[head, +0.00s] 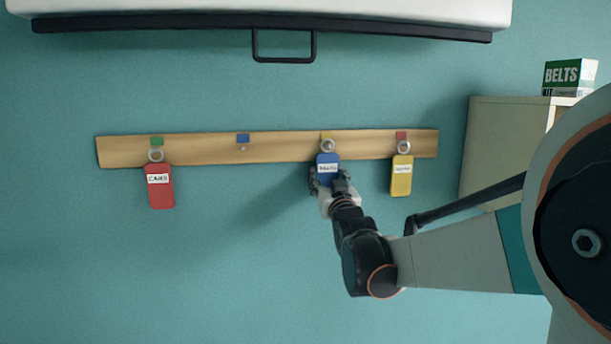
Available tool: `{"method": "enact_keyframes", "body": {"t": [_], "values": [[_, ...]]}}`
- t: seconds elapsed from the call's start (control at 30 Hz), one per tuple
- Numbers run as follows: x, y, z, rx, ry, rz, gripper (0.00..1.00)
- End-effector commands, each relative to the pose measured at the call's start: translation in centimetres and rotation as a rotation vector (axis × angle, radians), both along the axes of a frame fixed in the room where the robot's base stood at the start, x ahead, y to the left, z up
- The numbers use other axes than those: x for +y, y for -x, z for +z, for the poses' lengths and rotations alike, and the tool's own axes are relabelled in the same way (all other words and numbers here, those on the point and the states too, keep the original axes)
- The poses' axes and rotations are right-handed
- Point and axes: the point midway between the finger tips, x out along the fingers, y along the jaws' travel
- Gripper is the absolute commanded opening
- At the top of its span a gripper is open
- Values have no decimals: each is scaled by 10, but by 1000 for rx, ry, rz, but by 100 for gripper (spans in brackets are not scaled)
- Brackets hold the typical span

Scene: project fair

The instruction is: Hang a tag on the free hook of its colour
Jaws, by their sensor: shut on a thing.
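A wooden hook rail (285,150) is on the teal wall, with green, blue, yellow and red colour marks. The hook (243,148) under the blue mark (243,138) is bare. A blue tag (328,161) with a white label is at the yellow mark (326,134), its ring (327,146) over the hook place there; I cannot tell if it is on that hook. My gripper (327,183) is shut on the blue tag's lower part. A red tag (160,195) hangs under the green mark (157,141). A yellow tag (401,184) hangs under the red mark (401,135).
A white cabinet or hood with a dark lower edge and handle (284,60) juts out above the rail. A beige cabinet (488,145) stands at the right, with a green and white "BELTS" box (569,77) on top.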

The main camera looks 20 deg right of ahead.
Motion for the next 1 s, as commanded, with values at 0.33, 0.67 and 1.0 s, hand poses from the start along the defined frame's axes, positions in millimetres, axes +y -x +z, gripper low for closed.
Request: {"method": "enact_keyframes", "body": {"t": [0.33, 0.67, 1.0], "values": [[1, 2, 0, 0, 0, 0, 35], [4, 14, 1, 0, 0, 0, 35], [7, 26, 1, 0, 0, 0, 35]]}}
